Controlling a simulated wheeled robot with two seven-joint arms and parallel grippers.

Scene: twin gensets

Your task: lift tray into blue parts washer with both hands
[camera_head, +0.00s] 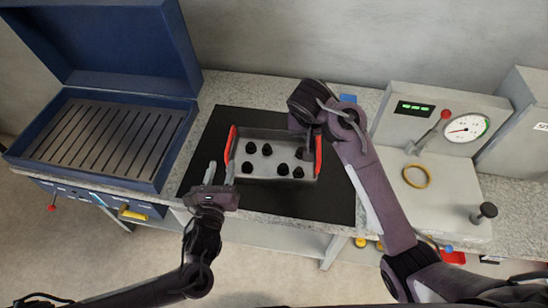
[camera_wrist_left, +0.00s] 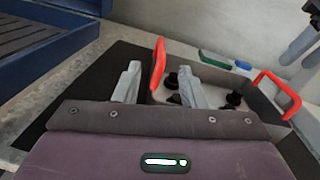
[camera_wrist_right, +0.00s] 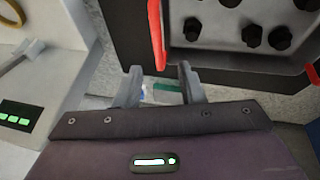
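The grey tray (camera_head: 272,134) lies on a black mat (camera_head: 338,203) and holds several black knobbed parts. It has a red handle on its left (camera_head: 229,146) and another on its right (camera_head: 318,156). My left gripper (camera_head: 220,173) is open, just in front of the left handle, which shows beyond and between its fingers in the left wrist view (camera_wrist_left: 158,65). My right gripper (camera_wrist_right: 158,82) is open near the right handle, which rises beyond its fingers in the right wrist view (camera_wrist_right: 156,35). The blue parts washer (camera_head: 88,174) stands at the left, lid up, with an empty slatted rack inside.
A grey gauge stand (camera_head: 433,130) with a dial, a red-knobbed lever (camera_head: 431,137) and a yellow ring (camera_head: 416,176) stands right of the mat. A small blue item (camera_head: 348,98) lies behind the tray. A strip of bare counter separates mat and washer.

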